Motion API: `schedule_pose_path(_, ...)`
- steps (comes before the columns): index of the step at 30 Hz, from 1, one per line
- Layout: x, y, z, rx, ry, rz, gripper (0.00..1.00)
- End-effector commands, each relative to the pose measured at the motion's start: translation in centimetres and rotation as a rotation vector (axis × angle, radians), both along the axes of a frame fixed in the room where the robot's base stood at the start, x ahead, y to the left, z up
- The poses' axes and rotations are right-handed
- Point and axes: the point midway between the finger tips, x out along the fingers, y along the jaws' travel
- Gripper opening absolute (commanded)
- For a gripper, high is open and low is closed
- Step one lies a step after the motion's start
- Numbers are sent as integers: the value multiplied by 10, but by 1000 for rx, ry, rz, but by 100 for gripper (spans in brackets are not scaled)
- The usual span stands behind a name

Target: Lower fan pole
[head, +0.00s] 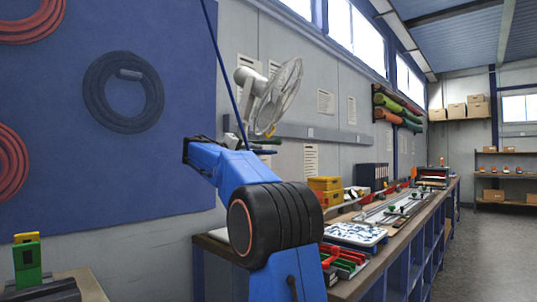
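A white fan (277,98) with a round wire cage stands beyond my blue arm, its head tilted and facing right. Its pole is mostly hidden behind my arm, so I cannot tell its height setting. My gripper (264,146) shows small and dark just below the fan head, partly covered by my own arm. It looks close to the upper part of the pole, but I cannot tell whether it touches it. Whether its fingers are apart or closed does not show clearly.
A long workbench (398,237) runs along the right wall with yellow boxes (325,190), a white tray (354,234) and red and green tools (343,262). A blue board (110,185) with hanging hoses is at left. Floor (487,255) is clear at right.

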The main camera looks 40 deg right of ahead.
Motion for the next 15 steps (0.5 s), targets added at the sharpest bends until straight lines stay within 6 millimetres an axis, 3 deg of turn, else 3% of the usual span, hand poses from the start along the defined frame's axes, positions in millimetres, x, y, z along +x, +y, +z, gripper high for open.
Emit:
schedule_pose_path(9, 3, -57, 0, 0, 1, -1, 31)
schedule_pose_path(15, 4, -80, 1, -1, 0, -1, 31)
